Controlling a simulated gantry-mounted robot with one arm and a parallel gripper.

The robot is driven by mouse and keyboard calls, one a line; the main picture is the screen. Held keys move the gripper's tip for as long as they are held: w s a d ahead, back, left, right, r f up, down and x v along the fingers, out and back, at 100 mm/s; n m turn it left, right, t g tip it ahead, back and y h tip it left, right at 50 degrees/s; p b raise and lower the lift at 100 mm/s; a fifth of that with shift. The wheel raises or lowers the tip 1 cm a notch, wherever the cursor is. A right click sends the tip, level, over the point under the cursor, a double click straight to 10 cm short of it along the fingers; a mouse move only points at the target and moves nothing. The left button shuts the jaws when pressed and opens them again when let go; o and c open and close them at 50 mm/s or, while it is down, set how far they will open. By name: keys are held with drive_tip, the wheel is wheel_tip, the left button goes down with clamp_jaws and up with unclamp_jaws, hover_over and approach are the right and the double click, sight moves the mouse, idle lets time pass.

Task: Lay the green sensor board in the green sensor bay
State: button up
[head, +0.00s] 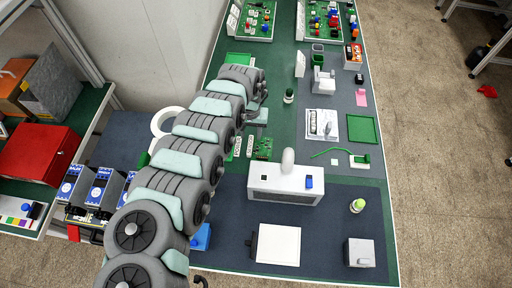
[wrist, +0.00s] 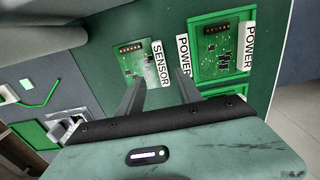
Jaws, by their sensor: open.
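The sensor board (wrist: 138,60), a small green circuit board with a dark pin header, lies flat on the green mat beside a white SENSOR label (wrist: 161,62). The board also shows in the head view (head: 262,148), just right of two white labels. My gripper (wrist: 162,82) is open and empty, its fingers pointing toward the SENSOR label, apart from the board as far as I can tell. Another green panel (head: 238,58) is partly behind my arm. I read no sensor bay label on either.
A POWER-labelled board (wrist: 222,45) sits in a bright green frame beside the sensor board. A white-grey box (head: 284,184) with a rounded post stands close in front of the boards. A green cable (head: 325,152) and white blocks lie to the right.

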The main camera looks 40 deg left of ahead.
sight(250, 144)
drive_tip(key=shift+s+d+f, duration=0.1)
drive_tip(key=shift+s+f, duration=0.05)
drive_tip(key=shift+f, duration=1.2)
drive_tip(key=shift+s+f, duration=0.1)
drive_tip(key=shift+f, duration=1.25)
drive_tip(key=shift+f+b, duration=0.3)
drive_tip(key=shift+f, duration=0.15)
clamp_jaws()
